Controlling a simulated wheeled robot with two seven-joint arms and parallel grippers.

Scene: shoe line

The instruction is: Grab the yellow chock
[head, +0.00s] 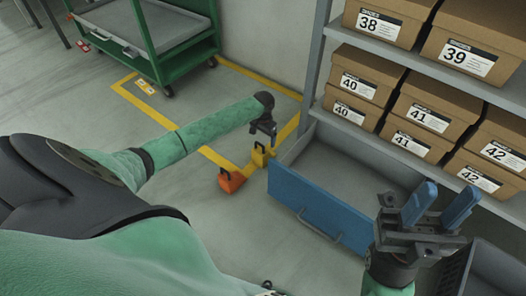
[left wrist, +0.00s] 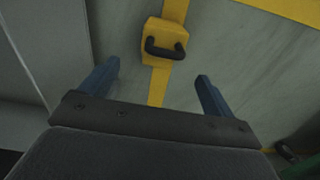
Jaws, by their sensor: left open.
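The yellow chock (head: 260,155) sits on the floor by the yellow floor line, just left of the blue-fronted drawer. It has a dark handle on top. In the left wrist view the yellow chock (left wrist: 165,40) lies ahead of and between the open fingers. My left gripper (head: 265,129) is just above the chock in the head view; in the left wrist view its two blue fingers (left wrist: 156,88) are apart and empty, not touching the handle. My right gripper (head: 438,207) is open and empty, with blue fingers pointing up, in front of the shelf.
An orange chock (head: 231,180) with a dark handle stands left of the yellow one. The open drawer with a blue front (head: 318,212) is close on the right. A shelf of shoe boxes (head: 420,120) stands behind. A green cart (head: 150,40) is at the back left.

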